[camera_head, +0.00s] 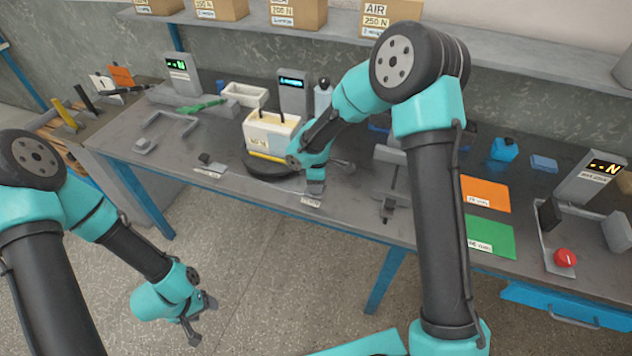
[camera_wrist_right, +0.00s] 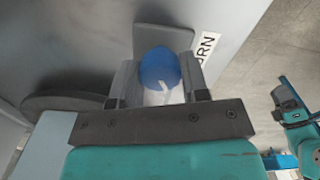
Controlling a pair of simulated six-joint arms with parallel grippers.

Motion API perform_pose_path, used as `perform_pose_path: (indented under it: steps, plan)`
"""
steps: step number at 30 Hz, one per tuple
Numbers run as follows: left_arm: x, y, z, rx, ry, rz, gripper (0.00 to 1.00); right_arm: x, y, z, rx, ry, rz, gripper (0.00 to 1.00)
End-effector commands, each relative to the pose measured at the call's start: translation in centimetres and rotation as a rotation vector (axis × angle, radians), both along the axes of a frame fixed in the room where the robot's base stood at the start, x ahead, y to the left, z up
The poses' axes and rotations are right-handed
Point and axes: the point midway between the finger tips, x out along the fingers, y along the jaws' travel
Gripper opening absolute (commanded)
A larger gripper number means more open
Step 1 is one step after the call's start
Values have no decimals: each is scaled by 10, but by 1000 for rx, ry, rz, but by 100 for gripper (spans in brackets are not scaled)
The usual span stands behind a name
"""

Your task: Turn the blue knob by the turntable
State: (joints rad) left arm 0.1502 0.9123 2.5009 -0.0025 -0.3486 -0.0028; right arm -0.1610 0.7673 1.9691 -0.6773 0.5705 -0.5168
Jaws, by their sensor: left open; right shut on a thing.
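The blue knob (camera_wrist_right: 160,68) with a white pointer mark shows in the right wrist view, between the two fingers of my right gripper (camera_wrist_right: 158,85). The gripper is shut on it. In the head view my right gripper (camera_head: 314,188) is at the table's front edge, and it hides the knob there. The dark round turntable (camera_head: 262,165) is just left of that gripper and carries a cream box (camera_head: 270,132) with a yellow stripe. My left gripper (camera_head: 200,318) is open and empty, low in front of the table over the floor.
A label (camera_wrist_right: 207,47) lies beside the knob. On the table (camera_head: 345,222), a grey clamp-like fixture (camera_head: 385,185) stands right of my right gripper, then orange (camera_head: 486,194) and green (camera_head: 488,235) mats. A red knob (camera_head: 565,257) is at the far right. Displays and trays stand behind the turntable.

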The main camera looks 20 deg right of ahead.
Motion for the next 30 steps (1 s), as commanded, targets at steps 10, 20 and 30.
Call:
perform_pose_path:
  steps: [10,20,30]
  plan:
    - [0,0,0,0,0,0,60,0,0,0,0,0,1,60]
    - [0,0,0,0,0,0,60,0,0,1,0,0,1,67]
    - [0,0,0,0,0,0,60,1,0,32,1,-4,1,67]
